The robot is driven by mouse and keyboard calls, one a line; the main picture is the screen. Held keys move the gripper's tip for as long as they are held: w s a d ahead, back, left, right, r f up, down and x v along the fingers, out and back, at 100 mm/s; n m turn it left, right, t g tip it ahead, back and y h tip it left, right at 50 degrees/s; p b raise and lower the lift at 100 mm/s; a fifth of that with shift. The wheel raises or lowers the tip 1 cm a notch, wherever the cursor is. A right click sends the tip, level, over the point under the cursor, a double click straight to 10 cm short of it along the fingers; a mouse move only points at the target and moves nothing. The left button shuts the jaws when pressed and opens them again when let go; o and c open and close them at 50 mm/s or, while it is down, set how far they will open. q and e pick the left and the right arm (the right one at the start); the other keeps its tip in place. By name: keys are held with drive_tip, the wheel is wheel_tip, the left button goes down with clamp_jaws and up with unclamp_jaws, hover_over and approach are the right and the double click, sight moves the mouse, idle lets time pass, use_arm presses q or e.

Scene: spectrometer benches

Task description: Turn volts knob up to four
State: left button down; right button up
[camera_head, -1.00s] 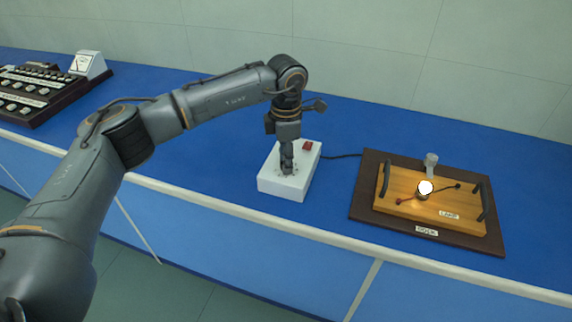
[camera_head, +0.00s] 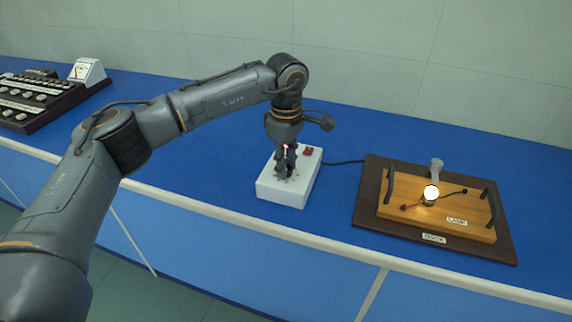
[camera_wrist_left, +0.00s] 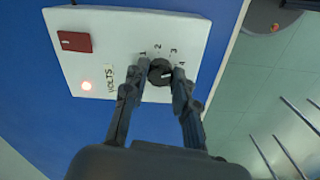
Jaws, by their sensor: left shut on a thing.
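The white power box (camera_head: 293,192) stands on the blue bench below my left gripper (camera_head: 285,173). In the left wrist view the box (camera_wrist_left: 128,30) shows the word VOLTS and the numbers 1 to 4 around a black knob (camera_wrist_left: 160,76). My left gripper (camera_wrist_left: 160,70) is shut on the knob, one finger on each side. The knob's short white mark points right, roughly toward the 4. In the head view the fingers hide most of the knob. The lamp bulb (camera_head: 431,192) glows white. My right gripper is not in view.
A red switch (camera_wrist_left: 74,41) and a lit pink light (camera_wrist_left: 86,86) are on the box. A cable (camera_head: 343,162) runs toward the dark dock board (camera_head: 385,226), which bears the wooden lamp board (camera_head: 400,209). A dark control panel (camera_head: 25,123) stands far left.

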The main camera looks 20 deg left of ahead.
use_arm(q)
drive_tip(key=shift+r, duration=0.1)
idle(0.4)
drive_tip(key=c, duration=1.1)
unclamp_jaws()
drive_tip(key=shift+o, duration=0.2)
wheel_tip(320, 180, up, 12)
